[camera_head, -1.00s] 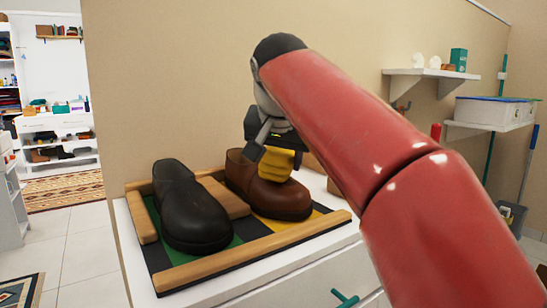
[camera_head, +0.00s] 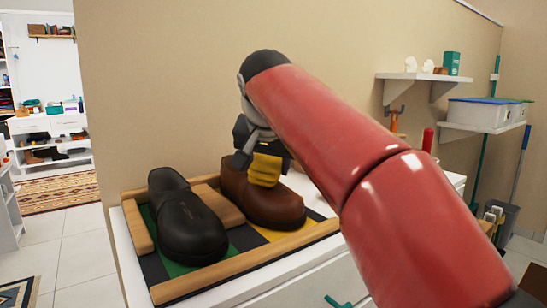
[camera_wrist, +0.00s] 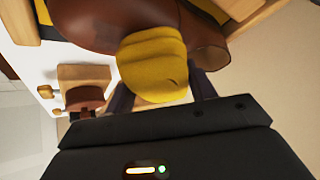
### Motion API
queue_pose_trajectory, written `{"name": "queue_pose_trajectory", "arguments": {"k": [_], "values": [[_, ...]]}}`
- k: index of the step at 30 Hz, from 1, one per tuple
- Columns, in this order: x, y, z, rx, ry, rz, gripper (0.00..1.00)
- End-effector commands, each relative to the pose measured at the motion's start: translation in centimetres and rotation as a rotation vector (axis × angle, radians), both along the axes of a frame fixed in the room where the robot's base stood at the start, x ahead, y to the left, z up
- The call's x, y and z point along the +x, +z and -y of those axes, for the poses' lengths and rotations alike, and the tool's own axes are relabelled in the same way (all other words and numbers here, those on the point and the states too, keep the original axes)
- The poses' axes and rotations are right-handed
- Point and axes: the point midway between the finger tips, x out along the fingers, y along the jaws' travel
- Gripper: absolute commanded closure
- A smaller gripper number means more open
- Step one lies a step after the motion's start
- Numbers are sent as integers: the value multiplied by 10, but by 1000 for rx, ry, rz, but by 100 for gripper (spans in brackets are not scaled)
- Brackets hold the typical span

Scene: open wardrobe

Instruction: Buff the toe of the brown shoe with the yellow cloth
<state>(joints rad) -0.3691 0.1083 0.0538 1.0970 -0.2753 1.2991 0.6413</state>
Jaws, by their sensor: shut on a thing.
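The brown shoe (camera_head: 277,207) stands in the right part of the wooden-edged tray, on a yellow patch. My gripper (camera_head: 258,155) is shut on the yellow cloth (camera_head: 265,171). The cloth lies over or against the upper of the brown shoe, behind the toe; the head view does not show clearly whether it presses on it. In the wrist view the folded yellow cloth (camera_wrist: 152,65) sits in front of my fingers and overlaps the brown shoe (camera_wrist: 105,22). The toe is partly cut off there.
A black shoe (camera_head: 187,222) stands left of the brown one, with a wooden block (camera_head: 218,205) between them. The tray's wooden rim (camera_head: 250,261) surrounds both.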

Motion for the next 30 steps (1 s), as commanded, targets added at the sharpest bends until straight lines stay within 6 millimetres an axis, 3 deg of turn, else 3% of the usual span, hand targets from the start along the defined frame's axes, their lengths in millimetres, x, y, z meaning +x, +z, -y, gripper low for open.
{"name": "queue_pose_trajectory", "arguments": {"k": [8, 21, 30], "values": [[2, -6, -3, -1, 5, -11, 63], [-6, 39, 3, 0, 3, -5, 63], [-9, 55, 6, -1, 2, -4, 63]]}}
